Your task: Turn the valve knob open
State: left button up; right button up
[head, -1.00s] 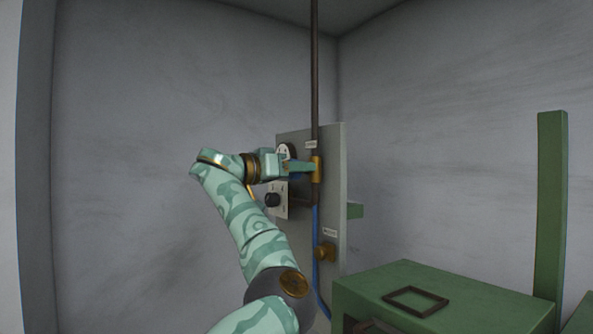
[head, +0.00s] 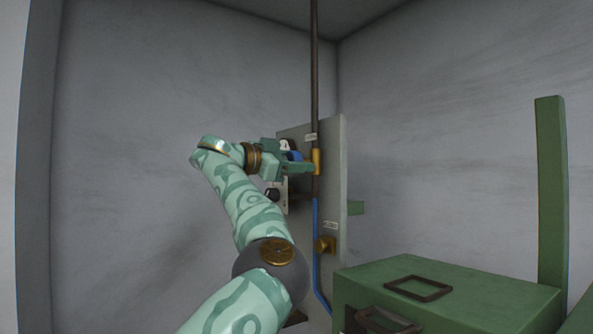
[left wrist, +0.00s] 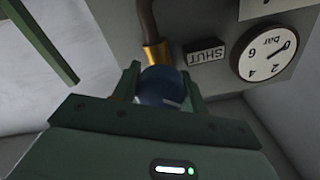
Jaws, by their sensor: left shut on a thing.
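The blue valve knob (head: 293,156) sits at the brass valve body (head: 317,162) on the upper part of a grey panel. My left gripper (head: 297,160) reaches it from the left, with its green fingers on either side of the knob. In the left wrist view the round blue knob (left wrist: 160,86) lies between the two fingertips, and the gripper is shut on it. The brass pipe end (left wrist: 157,54) is just beyond it. A tag beside it (left wrist: 205,54) reads SHUT. My right gripper is not in view.
A pressure gauge (left wrist: 264,52) is on the panel near the valve. A black knob (head: 272,194) and a lower brass fitting (head: 325,245) are below. A dark vertical pipe (head: 314,70) rises above. A green machine (head: 455,277) stands at lower right.

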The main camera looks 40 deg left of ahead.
pick_arm(q)
jog(key=m+b, duration=0.2)
jog(key=m, duration=0.3)
jog(key=shift+m, duration=0.3)
jog(key=shift+m+b, duration=1)
jog(key=shift+m, duration=1.1)
jog(key=o, duration=1)
jog(key=shift+c, duration=0.2)
jog(key=b+v, duration=0.7)
jog(key=v, duration=0.9)
jog(key=shift+b, duration=0.35)
